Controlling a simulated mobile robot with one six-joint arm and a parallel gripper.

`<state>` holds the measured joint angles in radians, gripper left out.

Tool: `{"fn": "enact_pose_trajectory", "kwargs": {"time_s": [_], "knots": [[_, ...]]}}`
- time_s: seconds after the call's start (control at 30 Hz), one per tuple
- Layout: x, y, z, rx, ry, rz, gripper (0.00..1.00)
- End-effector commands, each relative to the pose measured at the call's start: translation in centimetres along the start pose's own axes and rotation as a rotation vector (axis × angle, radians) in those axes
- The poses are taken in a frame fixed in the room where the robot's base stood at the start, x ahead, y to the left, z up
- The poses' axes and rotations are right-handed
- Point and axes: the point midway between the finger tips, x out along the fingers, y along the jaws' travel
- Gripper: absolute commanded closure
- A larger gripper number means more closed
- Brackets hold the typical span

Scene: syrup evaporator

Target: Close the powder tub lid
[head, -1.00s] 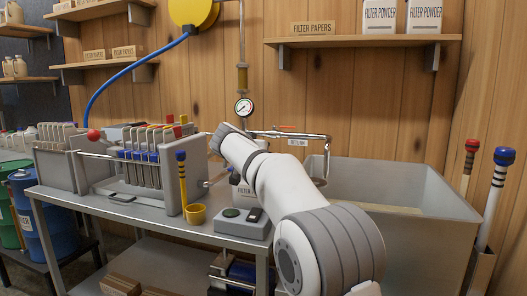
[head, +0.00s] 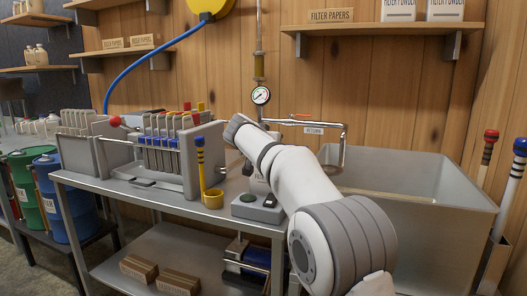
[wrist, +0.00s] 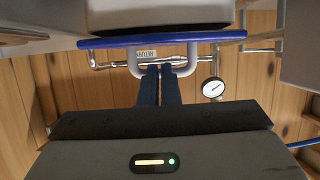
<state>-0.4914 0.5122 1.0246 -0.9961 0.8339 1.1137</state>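In the head view a white tub with a FILTER label (head: 259,183) stands on the metal bench, mostly hidden behind my arm. My gripper is hidden there by the arm. In the wrist view, which is upside down, my gripper (wrist: 160,68) has its two dark blue fingers side by side with almost no gap. Beyond the fingertips a wide blue edge (wrist: 110,43), seemingly the lid, crosses the view, with a pale U-shaped handle (wrist: 191,63) at it. The fingertips overlap the handle's middle; I cannot tell whether they touch it.
A filter press (head: 165,160), a yellow cup (head: 213,199) and a switch box (head: 257,207) stand on the bench (head: 105,187). A large metal tank (head: 430,205) is on the right. A return pipe (head: 300,122) and gauge (head: 261,95) are behind my arm.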

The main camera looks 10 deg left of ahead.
Motion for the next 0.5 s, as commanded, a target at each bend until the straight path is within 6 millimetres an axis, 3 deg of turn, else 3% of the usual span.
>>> {"fn": "enact_pose_trajectory", "kwargs": {"time_s": [0.13, 0.2, 0.5], "knots": [[-2.2, -0.1, -3.5, 0.002, 0.006, -0.001, 1.00], [-2.8, -0.2, -1.2, -0.003, 0.005, -0.003, 1.00], [-6.3, -0.3, 3.0, -0.001, 0.008, -0.005, 1.00]]}}
